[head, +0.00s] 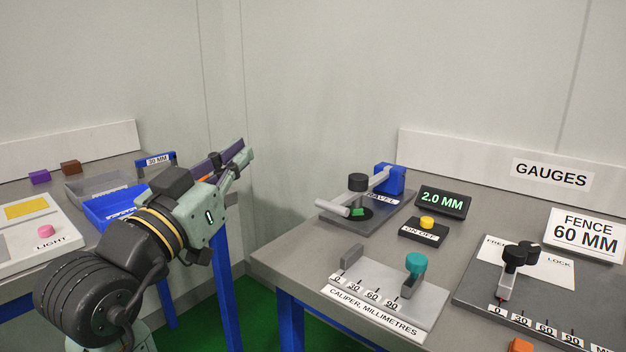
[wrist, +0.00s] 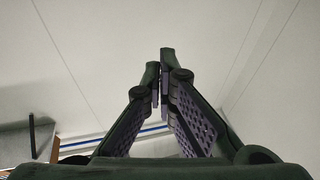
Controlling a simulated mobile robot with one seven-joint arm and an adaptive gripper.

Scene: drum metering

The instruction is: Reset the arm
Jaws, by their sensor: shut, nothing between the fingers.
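My gripper (head: 236,156) is at the end of my raised arm, left of centre in the head view. It points up and to the right, in the air between the two tables. In the wrist view the fingers of my gripper (wrist: 160,75) come together at the tips with nothing between them. Behind them is mostly bare wall. No object is near the fingertips.
The gauges table (head: 275,258) at right holds a caliper (head: 379,294), a green piece (head: 358,212) under a gauge arm, a "2.0 MM" display (head: 442,202), and a yellow button (head: 427,222). The left table has a blue tray (head: 105,208) and a pink button (head: 46,231).

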